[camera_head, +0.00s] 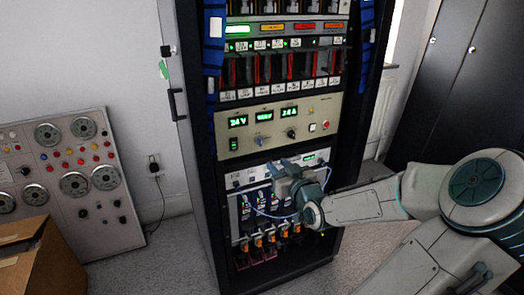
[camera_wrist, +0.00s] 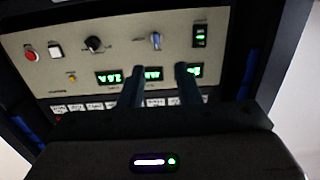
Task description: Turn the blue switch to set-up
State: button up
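The blue switch (camera_head: 259,141) is a small knob on the beige panel (camera_head: 275,118) of the rack. In the wrist view, which shows the panel upside down, the blue switch (camera_wrist: 155,40) has its grip roughly vertical; its labels are too small to read. My gripper (camera_head: 281,164) is in front of the rack just below the beige panel. In the wrist view my gripper (camera_wrist: 160,68) has two dark fingers apart with nothing between them. The fingertips overlap the green displays (camera_wrist: 150,75), and the blue switch shows beyond them, untouched.
On the same panel are a black knob (camera_wrist: 94,44), a green rocker switch (camera_wrist: 200,35), a white button (camera_wrist: 56,52) and a red button (camera_wrist: 30,56). Cables loop across the lower modules (camera_head: 255,200). A cardboard box (camera_head: 45,265) stands lower left.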

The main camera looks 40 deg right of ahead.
aim_at(261, 142)
jog(key=b+x, duration=0.1)
jog(key=x, duration=0.3)
jog(key=b+x, duration=0.2)
jog(key=x, duration=0.3)
jog(key=r+b+x, duration=0.1)
jog(key=x, duration=0.3)
jog(key=shift+w+d+b, duration=0.15)
jog(key=shift+d+b, duration=0.15)
jog(key=shift+d, duration=0.1)
jog(key=shift+c, duration=0.3)
grip_shut()
